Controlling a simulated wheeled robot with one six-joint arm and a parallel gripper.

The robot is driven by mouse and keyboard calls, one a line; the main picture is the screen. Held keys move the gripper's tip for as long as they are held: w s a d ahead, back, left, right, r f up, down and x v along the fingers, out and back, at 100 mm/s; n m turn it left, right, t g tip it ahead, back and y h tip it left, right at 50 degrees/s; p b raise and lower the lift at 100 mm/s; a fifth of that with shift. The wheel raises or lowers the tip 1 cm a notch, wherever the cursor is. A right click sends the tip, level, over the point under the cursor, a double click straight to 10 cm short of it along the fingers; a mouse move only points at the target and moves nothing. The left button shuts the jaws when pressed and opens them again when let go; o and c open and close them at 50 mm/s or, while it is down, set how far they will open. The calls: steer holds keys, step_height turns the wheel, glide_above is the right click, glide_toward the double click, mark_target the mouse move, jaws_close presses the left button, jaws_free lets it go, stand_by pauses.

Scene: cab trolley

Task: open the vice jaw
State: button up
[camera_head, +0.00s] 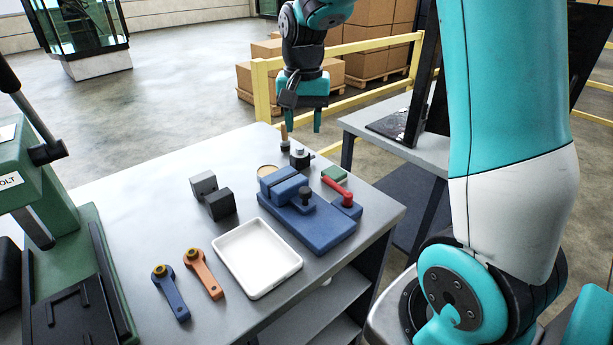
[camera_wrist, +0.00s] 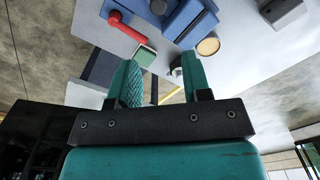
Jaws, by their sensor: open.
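The blue vice (camera_head: 318,232) sits on the grey bench, right of the white tray. Its blue jaw blocks (camera_head: 284,185) lie at its left end, close together; I cannot tell whether there is a gap between them. A red handle (camera_head: 337,189) is at its right side, and a dark knob stands on top. The wrist view shows part of the vice (camera_wrist: 200,25) and the red handle (camera_wrist: 125,26) at the top edge. My gripper (camera_head: 299,121) is open and empty, raised beyond the bench's far edge, apart from the vice. Its two teal fingers (camera_wrist: 160,70) are spread in the wrist view.
A green pad (camera_head: 333,174), a tan disc (camera_head: 267,170) and a black fitting (camera_head: 299,157) lie near the vice. A yellow rail (camera_head: 340,50) stands behind.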

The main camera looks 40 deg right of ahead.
mark_target(305, 189)
steer(key=f, duration=0.5)
steer(key=f+p, duration=0.1)
steer(key=f, duration=1.1)
steer(key=shift+w+d+f+p, duration=0.1)
steer(key=shift+d+f+p, duration=0.1)
steer(key=shift+d+p, duration=0.1)
steer(key=shift+c, duration=0.2)
